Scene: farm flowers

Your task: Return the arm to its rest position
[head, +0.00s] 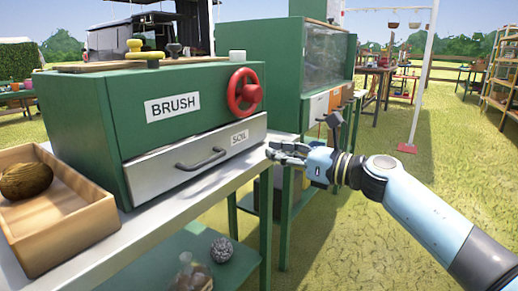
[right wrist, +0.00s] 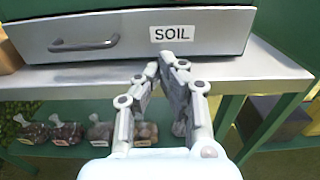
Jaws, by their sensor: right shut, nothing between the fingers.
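My right gripper (head: 280,153) is shut and empty in the head view, at the right end of the table just beside the grey SOIL drawer (head: 205,158). In the right wrist view my right gripper (right wrist: 164,72) has its fingertips together, pointing at the table below the SOIL drawer (right wrist: 135,35). The drawer front with its dark handle sits in the green BRUSH box (head: 150,105). My right arm reaches in from the lower right. My left gripper is not in view.
A wooden tray (head: 75,222) with a brown round object (head: 25,180) stands at left. A red wheel (head: 244,91) juts from the box. Several bagged items (right wrist: 68,132) sit on the lower shelf. A second green cabinet (head: 305,60) stands behind. Open grass lies at right.

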